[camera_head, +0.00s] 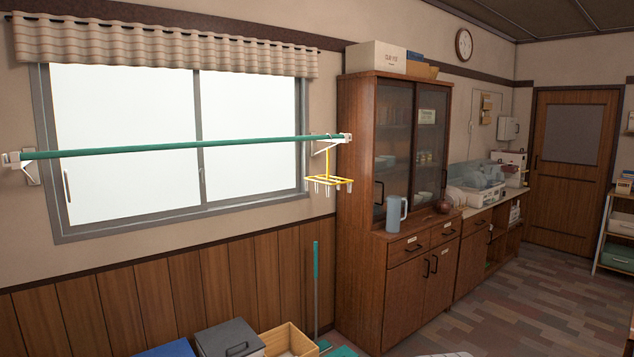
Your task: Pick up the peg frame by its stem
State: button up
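The peg frame (328,181) is a small yellow rack near the right end of the green pole. Its thin yellow stem (328,163) rises upright from the flat frame toward the pole's right end. Several pale pegs hang below the frame. The stem's top meets the pole near the white bracket, and how it is hooked there is too small to tell. My gripper is not in view.
The green pole (180,147) runs across the window on white wall brackets. A wooden cabinet (361,180) stands close right of the peg frame. Below are a grey bin (229,338), a wooden box (289,341) and a green-handled stick (316,285). Open floor lies at right.

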aim_at(328, 180)
jog(key=u, duration=0.4)
jog(key=i, duration=2.9)
jog(key=z, duration=1.4)
jog(key=i, duration=0.45)
jog(key=u, duration=0.25)
